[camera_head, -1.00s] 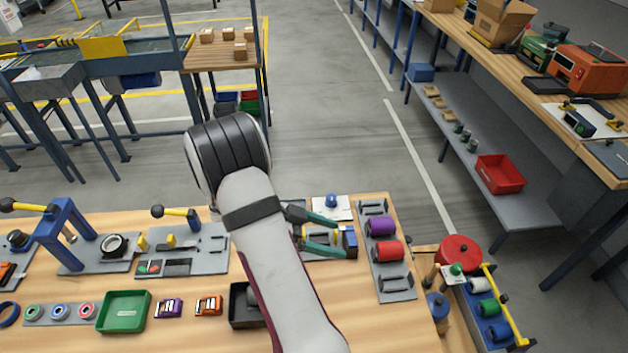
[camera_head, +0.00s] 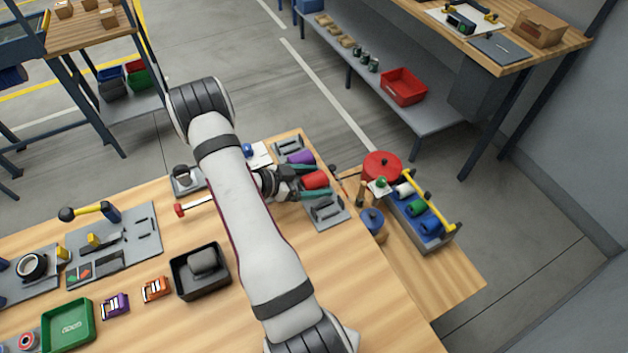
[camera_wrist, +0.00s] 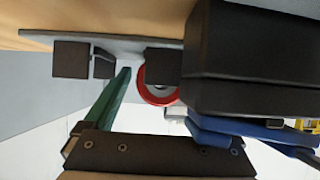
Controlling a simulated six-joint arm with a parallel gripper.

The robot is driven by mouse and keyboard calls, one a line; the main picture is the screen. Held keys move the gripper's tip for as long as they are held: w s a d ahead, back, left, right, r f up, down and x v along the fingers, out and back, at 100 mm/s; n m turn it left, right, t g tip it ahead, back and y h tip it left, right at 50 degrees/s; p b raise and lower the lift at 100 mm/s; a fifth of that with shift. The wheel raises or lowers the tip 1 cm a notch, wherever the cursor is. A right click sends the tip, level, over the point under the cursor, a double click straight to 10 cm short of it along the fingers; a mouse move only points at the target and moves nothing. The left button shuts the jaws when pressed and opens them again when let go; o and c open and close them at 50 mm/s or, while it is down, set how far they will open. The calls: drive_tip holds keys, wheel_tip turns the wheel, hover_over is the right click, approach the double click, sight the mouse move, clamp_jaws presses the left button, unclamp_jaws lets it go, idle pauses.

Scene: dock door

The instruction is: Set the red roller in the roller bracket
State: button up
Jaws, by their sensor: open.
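The red roller (camera_head: 314,180) lies on a grey plate (camera_head: 334,221) at the right end of the bench, beside a purple roller (camera_head: 300,157). Bracket posts stand on this plate; the near bracket (camera_head: 325,208) and the far bracket (camera_head: 288,144) look empty. My gripper (camera_head: 319,181) is open at the red roller, with one teal finger on each side of it. I cannot tell whether the fingers touch it. In the wrist view, the roller's red end (camera_wrist: 158,92) shows next to a teal finger (camera_wrist: 111,100), partly hidden behind a dark block.
A lower stand to the right holds a red drum (camera_head: 382,167), a blue drum (camera_head: 371,220) and a rack of rollers (camera_head: 422,219) with a yellow bar. A black bin (camera_head: 201,283) and a green tray (camera_head: 67,325) sit on the bench. Bare bench lies in front of the plate.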

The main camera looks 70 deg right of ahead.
clamp_jaws()
idle(0.4)
drive_tip(key=shift+r, duration=0.1)
